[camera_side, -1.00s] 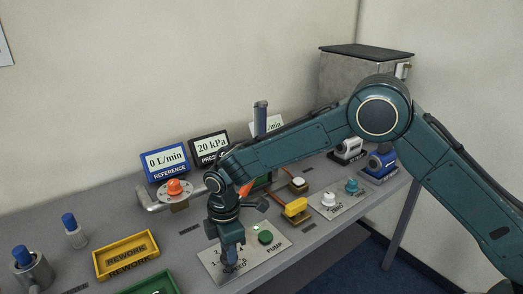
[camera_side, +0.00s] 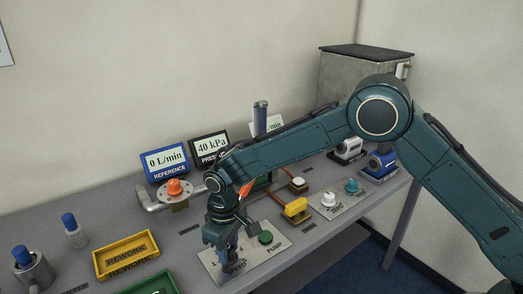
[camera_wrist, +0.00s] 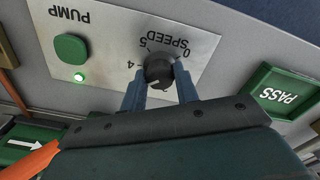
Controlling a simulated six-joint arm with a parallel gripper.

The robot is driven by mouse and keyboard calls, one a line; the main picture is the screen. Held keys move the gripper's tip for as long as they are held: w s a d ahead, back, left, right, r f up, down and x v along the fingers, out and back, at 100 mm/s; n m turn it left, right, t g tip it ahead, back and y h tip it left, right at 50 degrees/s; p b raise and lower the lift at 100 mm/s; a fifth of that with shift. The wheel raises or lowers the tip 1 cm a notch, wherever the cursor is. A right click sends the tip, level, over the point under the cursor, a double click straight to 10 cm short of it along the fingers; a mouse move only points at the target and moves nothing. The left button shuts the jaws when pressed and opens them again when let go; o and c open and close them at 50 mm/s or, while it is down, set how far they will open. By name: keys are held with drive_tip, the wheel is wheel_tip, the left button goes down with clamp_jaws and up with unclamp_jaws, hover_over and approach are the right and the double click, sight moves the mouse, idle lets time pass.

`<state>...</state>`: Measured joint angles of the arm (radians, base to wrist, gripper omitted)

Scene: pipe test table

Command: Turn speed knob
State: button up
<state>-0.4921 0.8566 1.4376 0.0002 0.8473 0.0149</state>
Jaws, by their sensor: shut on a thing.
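The speed knob (camera_wrist: 158,72) is black and round with a pale pointer mark. It sits on a grey panel (camera_wrist: 115,35) marked SPEED with a scale that includes 0, 4 and 5, upside down in the wrist view. My gripper (camera_wrist: 160,85) is shut on the knob, one blue finger on each side. In the side view my gripper (camera_side: 228,258) reaches down to the panel and hides most of the knob. The green pump button (camera_wrist: 71,48) is on the same panel, with a lit green light (camera_wrist: 79,77) beside it. The pressure display (camera_side: 210,147) reads 40 kPa.
The reference display (camera_side: 165,160) reads 0 L/min. A yellow REWORK tray (camera_side: 125,254) stands to the left, and a green PASS tray (camera_wrist: 290,90) is near the knob. A yellow-handled part (camera_side: 296,207) and an orange knob (camera_side: 174,187) stand behind the panel.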

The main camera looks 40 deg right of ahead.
drive_tip(key=shift+m, duration=1.6)
drive_tip(key=o, duration=1)
drive_tip(key=shift+r, duration=0.15)
wheel_tip(320, 180, up, 14)
drive_tip(key=shift+f, duration=0.2)
